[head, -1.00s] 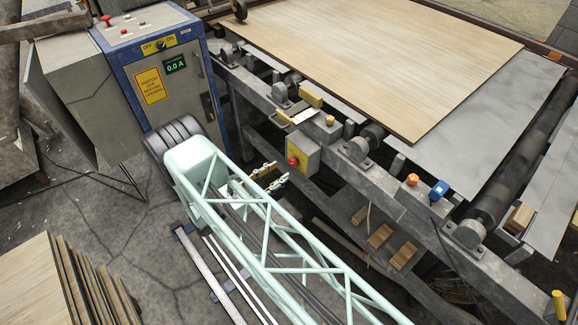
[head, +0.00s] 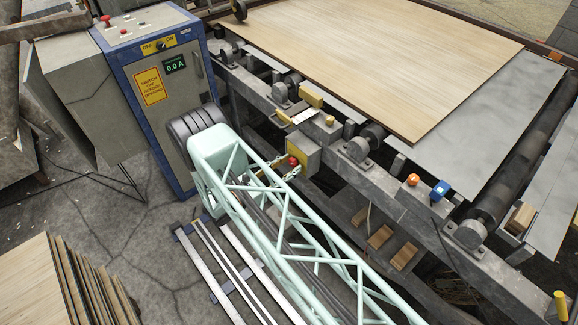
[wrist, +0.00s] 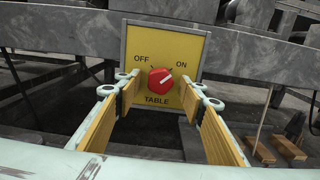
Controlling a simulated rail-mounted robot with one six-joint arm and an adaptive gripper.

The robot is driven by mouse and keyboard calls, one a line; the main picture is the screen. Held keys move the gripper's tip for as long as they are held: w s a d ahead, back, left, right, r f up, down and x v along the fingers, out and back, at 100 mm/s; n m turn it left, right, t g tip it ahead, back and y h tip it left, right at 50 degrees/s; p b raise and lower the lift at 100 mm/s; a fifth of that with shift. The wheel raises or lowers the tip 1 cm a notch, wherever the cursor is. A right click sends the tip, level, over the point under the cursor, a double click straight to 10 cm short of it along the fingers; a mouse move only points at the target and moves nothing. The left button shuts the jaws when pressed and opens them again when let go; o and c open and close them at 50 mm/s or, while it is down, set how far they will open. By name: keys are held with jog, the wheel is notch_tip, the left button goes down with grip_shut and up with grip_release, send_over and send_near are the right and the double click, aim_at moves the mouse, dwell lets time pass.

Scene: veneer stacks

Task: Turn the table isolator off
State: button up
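The table isolator is a grey box with a yellow face marked OFF at left, ON at right and TABLE below; its yellow face (wrist: 190,50) fills the middle of the wrist view. Its red round knob (wrist: 160,81) has a white mark pointing up and right, toward ON. In the head view the isolator box (head: 307,158) hangs on the table frame's side. My gripper (wrist: 160,96) is open, its two yellow-padded fingers left and right of the knob with gaps on both sides. I cannot tell whether the tips reach the knob's depth.
A blue and grey cabinet (head: 172,125) with its own OFF/ON switch and a 0.0 A display stands left of my arm. A large veneer sheet (head: 380,60) lies on the table. Orange (head: 413,179) and blue (head: 440,190) buttons sit on the frame. A veneer stack (head: 75,285) stands lower left.

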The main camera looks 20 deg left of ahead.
jog(key=shift+c, duration=0.9)
jog(key=c, duration=0.7)
jog(key=shift+o, duration=0.2)
jog(key=shift+n+b, duration=0.3)
jog(key=shift+n, duration=0.2)
jog(key=n+b, duration=0.1)
jog(key=n, duration=0.2)
jog(key=shift+b, duration=0.35)
jog(key=n+b, duration=0.1)
jog(key=n, duration=0.2)
jog(key=shift+d+n, duration=0.1)
jog(key=shift+n, duration=0.3)
jog(key=n+b, duration=0.1)
jog(key=n, duration=0.4)
jog(key=shift+s, duration=0.1)
jog(key=n, duration=0.5)
jog(key=shift+r, duration=0.15)
